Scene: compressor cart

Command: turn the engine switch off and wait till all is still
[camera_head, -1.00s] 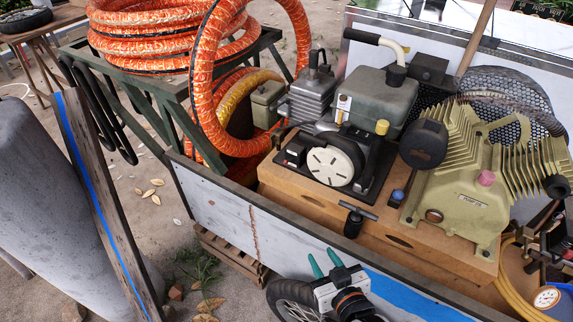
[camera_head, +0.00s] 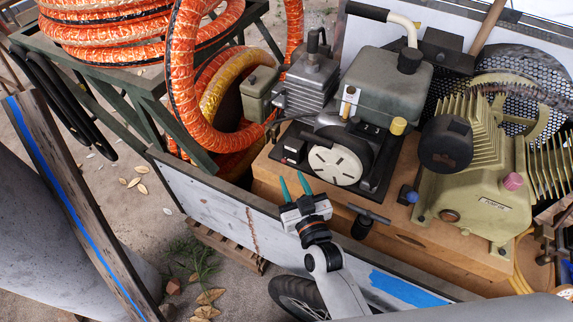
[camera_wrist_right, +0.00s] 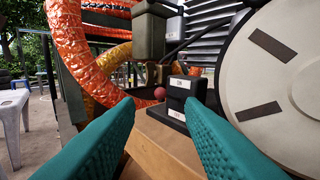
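The engine's switch block (camera_head: 293,149) is a small black box at the left front of the engine, beside the pale round starter disc (camera_head: 335,164). In the right wrist view the block (camera_wrist_right: 184,98) is a stepped black shape with two small white labels, and a red round knob (camera_wrist_right: 160,93) shows at its left. My right gripper (camera_head: 293,179) is at the cart's front wall, just short of the block, its teal fingers pointing at it. The fingers (camera_wrist_right: 165,118) are apart with nothing between them. My left gripper is not in view.
The wooden base board (camera_head: 406,236) carries the engine (camera_head: 390,85) and the olive compressor pump (camera_head: 474,198). A black T-handle (camera_head: 362,223) stands right of my gripper. Orange hose coils (camera_head: 190,85) rise at left. The cart's front wall (camera_head: 209,194) runs below my gripper.

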